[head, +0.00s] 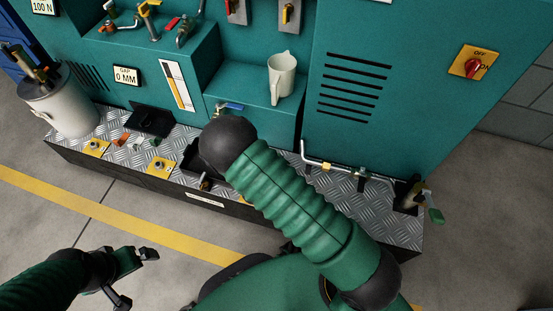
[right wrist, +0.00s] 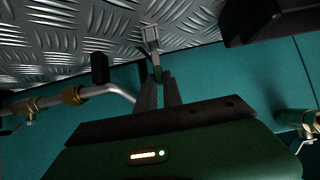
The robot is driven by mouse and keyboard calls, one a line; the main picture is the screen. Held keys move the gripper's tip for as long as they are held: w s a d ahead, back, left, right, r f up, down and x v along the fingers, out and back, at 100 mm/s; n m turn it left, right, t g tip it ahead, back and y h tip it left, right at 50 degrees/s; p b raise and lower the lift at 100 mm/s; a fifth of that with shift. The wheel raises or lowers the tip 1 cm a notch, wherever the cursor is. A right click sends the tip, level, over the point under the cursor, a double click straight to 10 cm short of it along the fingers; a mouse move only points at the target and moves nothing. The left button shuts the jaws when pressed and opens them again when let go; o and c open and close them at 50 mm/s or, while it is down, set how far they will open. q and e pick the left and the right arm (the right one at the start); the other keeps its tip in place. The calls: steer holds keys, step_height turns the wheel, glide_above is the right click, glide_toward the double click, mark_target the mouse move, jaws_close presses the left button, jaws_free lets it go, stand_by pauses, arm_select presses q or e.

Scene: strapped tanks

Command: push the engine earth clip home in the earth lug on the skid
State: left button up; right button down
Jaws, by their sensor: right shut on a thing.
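In the right wrist view my right gripper (right wrist: 157,78) is shut on a slim grey clip (right wrist: 151,40), taken to be the earth clip. A square, pale end of it reaches beyond the fingertips, against the chequer-plate skid deck (right wrist: 70,35). I cannot tell whether that end touches the deck or sits in a lug. The earth lug cannot be made out for certain. In the head view my right arm hides the right gripper and clip. My left gripper (head: 136,277) is open and empty over the floor, in front of the skid (head: 205,200).
A bent pipe with a brass fitting (right wrist: 75,95) and a dark block (right wrist: 250,20) flank the right gripper. On the deck are yellow plates (head: 160,168) and a black tray (head: 150,120). A bucket of tools (head: 65,102) stands left; a jug (head: 282,78) stands on the teal ledge.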

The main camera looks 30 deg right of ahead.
stand_by(0.7)
steer(key=shift+p, duration=0.3)
steer(key=shift+p, duration=0.3)
steer(key=shift+f+b, duration=0.95)
steer(key=shift+f, duration=0.65)
steer(key=c, duration=1.4)
jaws_free()
